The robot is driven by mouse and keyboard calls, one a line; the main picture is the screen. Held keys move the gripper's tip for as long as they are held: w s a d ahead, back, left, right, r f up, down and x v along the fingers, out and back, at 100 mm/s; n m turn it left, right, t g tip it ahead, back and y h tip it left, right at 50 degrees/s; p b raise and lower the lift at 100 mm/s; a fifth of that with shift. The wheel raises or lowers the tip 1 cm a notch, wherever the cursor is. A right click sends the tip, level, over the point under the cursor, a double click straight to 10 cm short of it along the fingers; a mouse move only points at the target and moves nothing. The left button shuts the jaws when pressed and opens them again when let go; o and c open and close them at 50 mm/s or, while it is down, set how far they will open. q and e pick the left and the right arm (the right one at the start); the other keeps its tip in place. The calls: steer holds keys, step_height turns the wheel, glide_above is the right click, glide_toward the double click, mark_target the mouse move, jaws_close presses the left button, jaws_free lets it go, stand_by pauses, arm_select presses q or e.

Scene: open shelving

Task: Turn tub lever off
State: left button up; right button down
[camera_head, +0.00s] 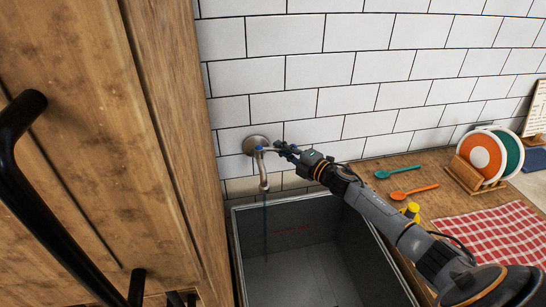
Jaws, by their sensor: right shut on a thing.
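The tap (262,176) comes out of a round metal plate (254,142) on the tiled wall, and its spout bends down over a dark grey sink tub (292,280). A thin bluish stream of water (265,225) runs from the spout into the tub. My right arm reaches in from the lower right. My right gripper (279,149) is shut on the tap lever (271,149), just right of the wall plate. The fingers hide much of the lever. My left gripper is out of view.
A wooden cabinet (80,140) with black handles stands close on the left. On the wooden counter at right are a teal spoon (398,172), an orange spoon (413,191), a plate rack (465,176) with plates, and a red checked cloth (495,233). A yellow object (411,210) stands beside my right arm.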

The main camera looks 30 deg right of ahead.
steer(key=shift+w+d+n+g+y+b, duration=0.1)
steer(key=shift+w+n+g+y+b, duration=0.25)
steer(key=shift+n+y+b, duration=0.35)
steer(key=shift+w+d+n+g+y+b, duration=0.1)
steer(key=shift+w+n+g+y+b, duration=0.25)
steer(key=shift+y+b, duration=0.55)
steer(key=shift+s, duration=0.1)
steer(key=c, duration=1.4)
jaws_free()
steer(key=shift+c, duration=0.2)
steer(key=v, duration=1.2)
steer(key=shift+f, duration=0.15)
